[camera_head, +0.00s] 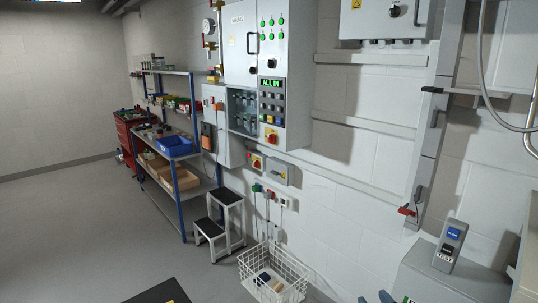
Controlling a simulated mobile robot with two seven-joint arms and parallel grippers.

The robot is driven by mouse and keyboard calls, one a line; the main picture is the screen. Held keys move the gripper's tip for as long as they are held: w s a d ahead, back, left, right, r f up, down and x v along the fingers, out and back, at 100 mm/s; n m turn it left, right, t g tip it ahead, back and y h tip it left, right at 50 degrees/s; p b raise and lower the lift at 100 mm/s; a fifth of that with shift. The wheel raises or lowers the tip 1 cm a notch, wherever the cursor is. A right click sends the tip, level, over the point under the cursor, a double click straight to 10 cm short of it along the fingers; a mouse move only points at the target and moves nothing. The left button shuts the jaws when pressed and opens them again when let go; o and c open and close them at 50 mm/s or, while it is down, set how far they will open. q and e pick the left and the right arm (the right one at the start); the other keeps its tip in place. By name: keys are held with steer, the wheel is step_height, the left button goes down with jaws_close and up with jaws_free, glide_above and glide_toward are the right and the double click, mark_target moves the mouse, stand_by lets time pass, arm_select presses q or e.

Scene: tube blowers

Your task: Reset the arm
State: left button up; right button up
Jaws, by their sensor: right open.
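My right gripper (374,298) just enters at the bottom edge, right of the middle. Only its blue-grey fingertips show, apart from each other with nothing visible between them. The rest of it is cut off below the picture. Near it on the right, a grey box with a blue button and a black button (451,245) stands on a light grey cabinet top (417,270). The fingertips are apart from this box. My left gripper is not in view.
A wall control panel (268,45) reads "ALL IN". A white wire basket (262,283) holds small items. A step stool (211,230) and blue-framed shelves (181,190) stand along the wall. A red tool cabinet (127,135) is at the back. The left floor is clear.

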steer(key=s+d+f+m+g+h, duration=0.1)
steer(key=s+d+f+g, duration=0.1)
steer(key=s+f, duration=0.7)
steer(key=s+d+f+m+g+h, duration=0.1)
steer(key=s+d+f+g, duration=0.1)
steer(key=s+f, duration=0.6)
steer(key=s+g, duration=0.1)
steer(key=s, duration=0.3)
steer(key=shift+f+m+h+b, duration=0.3)
steer(key=shift+f+m, duration=0.1)
steer(key=shift+s+d, duration=0.1)
steer(key=shift+s, duration=0.05)
